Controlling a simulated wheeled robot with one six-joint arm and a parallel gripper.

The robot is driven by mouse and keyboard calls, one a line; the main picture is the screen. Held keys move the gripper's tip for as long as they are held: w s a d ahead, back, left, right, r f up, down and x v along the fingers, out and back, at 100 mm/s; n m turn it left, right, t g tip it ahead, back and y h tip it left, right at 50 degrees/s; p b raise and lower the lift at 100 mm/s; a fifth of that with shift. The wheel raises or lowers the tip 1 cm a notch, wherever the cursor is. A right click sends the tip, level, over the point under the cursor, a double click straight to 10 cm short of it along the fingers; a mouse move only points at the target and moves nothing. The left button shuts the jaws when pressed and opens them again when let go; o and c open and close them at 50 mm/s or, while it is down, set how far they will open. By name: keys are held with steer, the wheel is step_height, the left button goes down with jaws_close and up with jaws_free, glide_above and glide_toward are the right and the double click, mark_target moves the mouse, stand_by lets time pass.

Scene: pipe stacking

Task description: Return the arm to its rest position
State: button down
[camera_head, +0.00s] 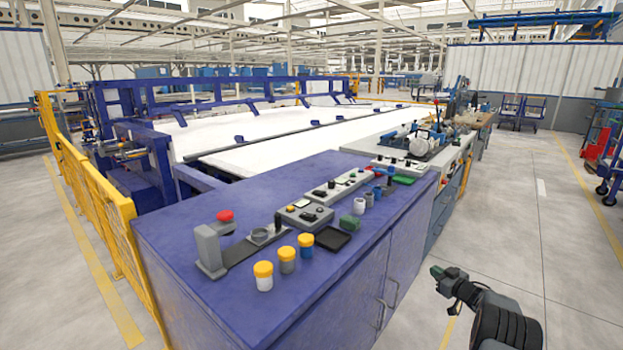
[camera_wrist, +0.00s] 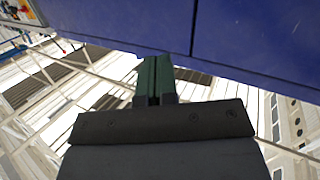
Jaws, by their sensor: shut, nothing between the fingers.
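My gripper (camera_head: 436,271) is at the lower right in the head view, beside the blue cabinet (camera_head: 215,265) and apart from its door side, below the top's level. In the wrist view my gripper (camera_wrist: 154,62) shows its two green fingers pressed together with nothing between them. The blue cabinet wall (camera_wrist: 235,40) fills the upper right of the wrist view. My arm reaches in from the lower right corner of the head view.
Jars with yellow lids (camera_head: 263,275), a grey stand with a red knob (camera_head: 210,245), control boxes (camera_head: 305,215) and a black tray (camera_head: 332,238) stand on the cabinet top. Cabinet handles (camera_head: 380,312) stick out towards my arm.

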steer(key=s+d+r+m+g+h+p, duration=0.25)
steer(key=s+d+m+g+h, duration=0.2)
steer(key=h, duration=0.45)
steer(key=s+a+r+m+g+h+p, duration=0.1)
steer(key=s+a+r+m+g+p, duration=0.25)
steer(key=s+a+r, duration=0.35)
steer(key=s+a+r+n+g+y+p, duration=0.1)
steer(key=s+a+r+g+y+p, duration=0.3)
steer(key=s+a+r, duration=0.6)
steer(key=s+a+r+g+p, duration=0.2)
steer(key=s+a+r+p, duration=0.45)
steer(key=s+a, duration=0.6)
steer(key=s+a+r+n+t+p, duration=0.1)
steer(key=s+a+r+p, duration=0.3)
steer(key=r, duration=0.5)
steer(key=shift+s+r+n+t, duration=0.25)
steer(key=shift+s+n+t, duration=0.05)
steer(key=shift+s+t, duration=0.35)
